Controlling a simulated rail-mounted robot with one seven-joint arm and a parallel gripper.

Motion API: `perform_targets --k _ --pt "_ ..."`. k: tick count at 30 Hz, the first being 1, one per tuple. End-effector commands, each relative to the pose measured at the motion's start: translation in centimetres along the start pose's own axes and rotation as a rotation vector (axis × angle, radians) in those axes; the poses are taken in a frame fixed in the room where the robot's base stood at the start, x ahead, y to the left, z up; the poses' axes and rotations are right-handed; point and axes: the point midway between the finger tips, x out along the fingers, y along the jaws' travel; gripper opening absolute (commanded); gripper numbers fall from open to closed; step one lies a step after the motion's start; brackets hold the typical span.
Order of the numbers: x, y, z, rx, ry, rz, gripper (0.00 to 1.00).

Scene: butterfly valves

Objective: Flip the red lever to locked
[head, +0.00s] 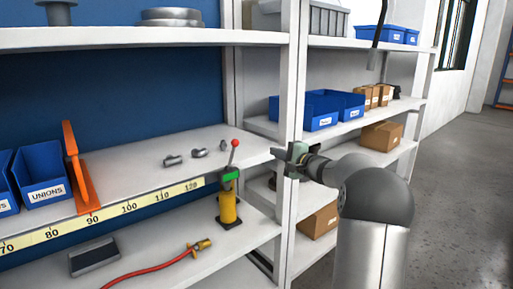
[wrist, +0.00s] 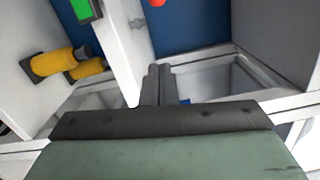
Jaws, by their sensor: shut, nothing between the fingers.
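A valve with a yellow body (head: 228,208) stands on the lower shelf, with a green part (head: 231,174) near its top. Its lever rises upright, leaning slightly right, and ends in a red knob (head: 235,143). My gripper (head: 276,153) is right of the knob in the head view, apart from it, with its fingers together and empty. In the wrist view the shut fingertips (wrist: 157,70) point up the picture. A bit of the red knob (wrist: 156,3) shows at the top edge beyond them. The green part (wrist: 82,9) and yellow body (wrist: 52,62) are at upper left.
A white shelf post (head: 291,100) stands close behind my gripper in the head view. The middle shelf edge carries a yellow number strip (head: 110,208). Small grey fittings (head: 197,153) lie on that shelf. A red hose (head: 150,268) lies on the lower shelf, left of the valve.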

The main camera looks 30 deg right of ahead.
Motion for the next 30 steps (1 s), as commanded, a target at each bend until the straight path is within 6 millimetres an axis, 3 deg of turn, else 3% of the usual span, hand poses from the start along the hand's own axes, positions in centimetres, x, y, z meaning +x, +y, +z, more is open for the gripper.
perform_targets --k 17,24,30 --pt "10.2 -0.2 0.2 0.001 -0.003 0.001 0.0" --pt "10.6 -0.1 3.4 0.002 -0.003 0.001 0.0" --pt "10.7 0.0 4.0 0.0 -0.001 0.0 0.0"
